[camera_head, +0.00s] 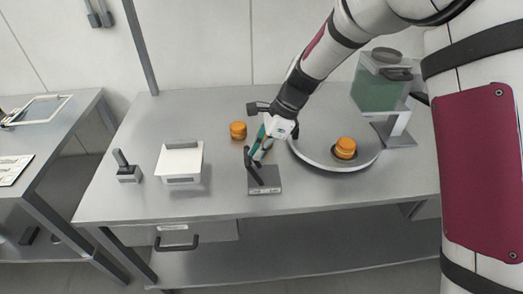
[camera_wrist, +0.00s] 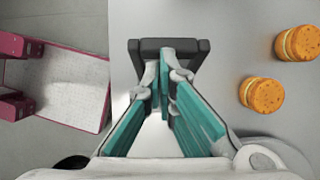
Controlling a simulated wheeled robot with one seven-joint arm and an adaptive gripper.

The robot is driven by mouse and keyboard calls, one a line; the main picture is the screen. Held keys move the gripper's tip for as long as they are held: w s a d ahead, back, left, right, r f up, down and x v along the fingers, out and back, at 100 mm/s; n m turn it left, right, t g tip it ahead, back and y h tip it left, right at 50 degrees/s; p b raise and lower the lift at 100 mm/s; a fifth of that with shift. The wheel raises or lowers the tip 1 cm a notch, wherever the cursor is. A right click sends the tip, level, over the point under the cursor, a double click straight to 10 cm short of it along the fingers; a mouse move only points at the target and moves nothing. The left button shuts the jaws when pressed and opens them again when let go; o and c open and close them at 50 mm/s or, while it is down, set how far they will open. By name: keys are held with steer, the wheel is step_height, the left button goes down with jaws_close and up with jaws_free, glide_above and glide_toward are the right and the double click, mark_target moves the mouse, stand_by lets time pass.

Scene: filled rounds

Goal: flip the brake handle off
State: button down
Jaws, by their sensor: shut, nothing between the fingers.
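The brake handle (camera_head: 248,158) is a dark lever on a grey block base (camera_head: 264,188) near the middle front of the table. I take this one as the brake because my gripper is at it. My gripper (camera_head: 256,158) has teal fingers and is shut and empty, pointing down close beside the lever. In the wrist view a dark U-shaped bar (camera_wrist: 170,43) lies just ahead of the shut fingertips (camera_wrist: 164,80). I cannot tell whether they touch it. The fingers hide part of the handle and its base.
A white round turntable (camera_head: 312,158) carries an orange round (camera_head: 346,148). Another orange round (camera_head: 238,130) sits on the table. A green-tinted hopper (camera_head: 378,92) stands at the back right. A white-topped box (camera_head: 180,160) and a second small lever (camera_head: 121,159) stand left.

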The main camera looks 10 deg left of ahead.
steer(key=shift+d, duration=0.15)
steer(key=d+v, duration=0.1)
steer(key=v, duration=1.2)
steer(key=shift+w+d+f, duration=0.15)
steer(key=shift+w+f, duration=0.1)
steer(key=shift+f, duration=0.15)
